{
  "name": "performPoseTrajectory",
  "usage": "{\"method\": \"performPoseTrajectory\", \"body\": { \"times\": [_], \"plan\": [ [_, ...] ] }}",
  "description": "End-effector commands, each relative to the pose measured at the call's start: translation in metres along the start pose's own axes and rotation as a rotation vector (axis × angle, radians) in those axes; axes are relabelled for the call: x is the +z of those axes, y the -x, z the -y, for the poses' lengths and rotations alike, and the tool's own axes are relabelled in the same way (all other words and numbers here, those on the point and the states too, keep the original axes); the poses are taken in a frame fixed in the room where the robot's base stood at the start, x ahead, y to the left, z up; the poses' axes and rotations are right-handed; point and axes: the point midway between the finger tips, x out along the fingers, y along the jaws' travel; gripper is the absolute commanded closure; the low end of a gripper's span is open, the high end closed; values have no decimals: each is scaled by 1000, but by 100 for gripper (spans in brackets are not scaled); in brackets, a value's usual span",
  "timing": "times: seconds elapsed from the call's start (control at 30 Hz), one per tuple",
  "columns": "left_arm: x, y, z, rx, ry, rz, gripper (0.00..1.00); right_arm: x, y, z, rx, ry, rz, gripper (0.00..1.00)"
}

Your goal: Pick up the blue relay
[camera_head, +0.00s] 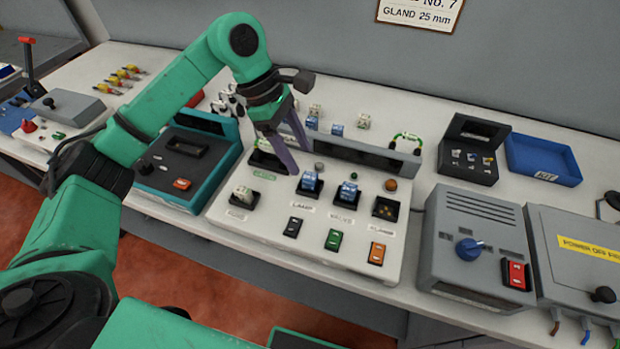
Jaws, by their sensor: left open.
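Several relays with blue parts show. One blue relay (310,182) sits in the socket above the LAMP label, and another blue relay (347,191) sits in the socket above VALVE. Two more blue relays, one on the left (312,122) and one on the right (337,129), stand on the table behind the panel. My left gripper (299,162) points down over the back left of the light panel (270,220). Its jaws are open and seem empty. It is up and left of the LAMP relay and in front of the loose ones. My right gripper is out of view.
Pale relays stand in the left socket (242,195) and behind the panel (363,121). A teal box (185,165) is left of the panel. A black case (470,155), a blue tray (542,160) and a grey control box (475,240) are to the right.

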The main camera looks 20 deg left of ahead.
Motion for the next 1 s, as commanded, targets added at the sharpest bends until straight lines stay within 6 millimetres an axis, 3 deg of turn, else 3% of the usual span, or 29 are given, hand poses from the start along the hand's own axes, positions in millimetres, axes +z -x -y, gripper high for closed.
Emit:
{"method": "performPoseTrajectory", "body": {
  "times": [0.2,0.3,0.53,0.7,1.0],
  "plan": [
    [3,-33,4,-7,0,0,35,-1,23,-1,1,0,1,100],
    [2,-50,2,-3,1,0,35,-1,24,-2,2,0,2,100],
    [1,-56,2,-1,0,0,35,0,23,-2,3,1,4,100],
    [1,-55,2,-1,0,0,100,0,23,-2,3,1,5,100],
    [1,-55,2,0,-1,0,100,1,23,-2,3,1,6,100]
  ]
}}
